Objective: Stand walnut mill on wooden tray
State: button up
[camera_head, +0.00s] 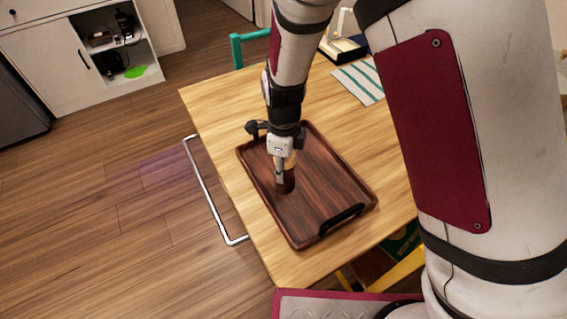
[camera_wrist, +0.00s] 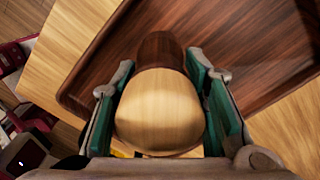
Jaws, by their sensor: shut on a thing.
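The walnut mill (camera_wrist: 158,108) has a pale wooden top and a dark brown body. In the wrist view it sits between the two green-padded fingers of my gripper (camera_wrist: 165,105), which is shut on it. The dark wooden tray (camera_head: 325,185) lies on the table with a black handle at its near end. In the head view my gripper (camera_head: 281,165) points down over the left half of the tray, and the mill's dark body (camera_head: 286,183) shows below it, roughly upright. I cannot tell whether the mill's base touches the tray.
The light wood table (camera_head: 225,105) has bare room to the left of and behind the tray. A green-striped cloth (camera_head: 360,80) lies at the back right, near a dark box-like item (camera_head: 343,48). A teal chair (camera_head: 238,50) stands behind the table.

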jog(key=shift+f, duration=0.1)
jog(key=o, duration=1.4)
notch_tip(320, 180, up, 12)
jog(key=shift+r+p, duration=0.2)
jog(key=shift+p, duration=0.5)
jog(key=shift+r, duration=0.1)
jog(key=s+d+r+n+t+y, duration=0.1)
jog(key=s+d+r+n, duration=0.35)
jog(key=d+r, duration=0.25)
jog(key=s+d+r+n+t+y, duration=0.1)
jog(key=s+d+r+n, duration=0.2)
jog(key=d+r+n, duration=0.35)
jog(key=s+d+r+n+t+h, duration=0.2)
jog(key=s+d+r+n, duration=0.2)
jog(key=s+d+n, duration=0.5)
jog(key=shift+s+d, duration=0.2)
jog(key=shift+s, duration=1.65)
